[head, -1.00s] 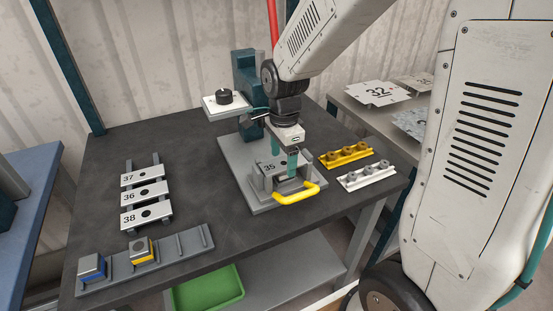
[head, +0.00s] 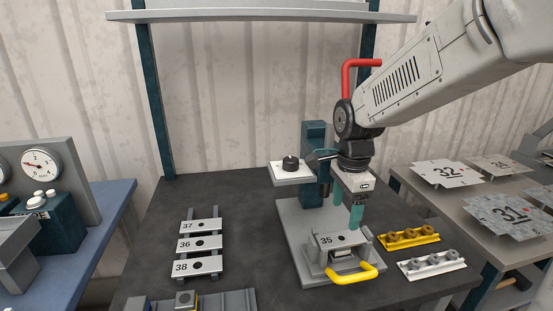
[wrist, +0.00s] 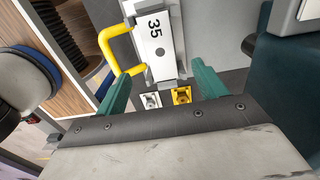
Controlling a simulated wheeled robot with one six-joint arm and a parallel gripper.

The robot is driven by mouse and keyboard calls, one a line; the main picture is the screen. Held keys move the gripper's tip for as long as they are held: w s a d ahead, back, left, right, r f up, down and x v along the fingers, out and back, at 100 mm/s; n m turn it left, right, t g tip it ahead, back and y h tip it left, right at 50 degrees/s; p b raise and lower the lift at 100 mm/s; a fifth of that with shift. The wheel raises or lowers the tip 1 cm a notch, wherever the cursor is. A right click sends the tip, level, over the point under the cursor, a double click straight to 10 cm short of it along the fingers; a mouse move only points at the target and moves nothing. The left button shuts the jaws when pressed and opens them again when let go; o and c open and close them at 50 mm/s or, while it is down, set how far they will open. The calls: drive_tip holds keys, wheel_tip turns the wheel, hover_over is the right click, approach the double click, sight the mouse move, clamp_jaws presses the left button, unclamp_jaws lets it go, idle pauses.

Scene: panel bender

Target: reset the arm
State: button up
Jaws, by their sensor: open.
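My gripper (head: 346,217) is open and empty, with its two teal fingers pointing down above the bender fixture (head: 310,262). Both fingers also show spread apart in the wrist view (wrist: 160,88), with nothing between them. The plate marked 35 (head: 345,238) sits in the fixture, below and apart from the fingers. It also shows beyond the fingers in the wrist view (wrist: 155,45). The fixture's yellow handle (head: 352,277) is at its front, lying low.
Plates 37, 36 and 38 (head: 199,243) lie on a rack at left. A red lever (head: 347,78) rises behind my arm. A yellow strip (head: 410,238) and a white strip (head: 433,265) with knobs lie right of the fixture. Numbered sheets (head: 447,173) lie on the right bench.

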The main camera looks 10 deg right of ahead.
drive_tip(key=s+r+n, duration=0.3)
drive_tip(key=s+n, duration=0.6)
drive_tip(key=s, duration=0.2)
drive_tip(key=s+r+n+t, duration=0.1)
drive_tip(key=s+r+n, duration=0.2)
drive_tip(key=s+n, duration=0.5)
drive_tip(key=s, duration=0.3)
drive_tip(key=shift+d+r+n, duration=0.3)
drive_tip(key=shift+d+n, duration=0.05)
drive_tip(key=shift+n, duration=0.05)
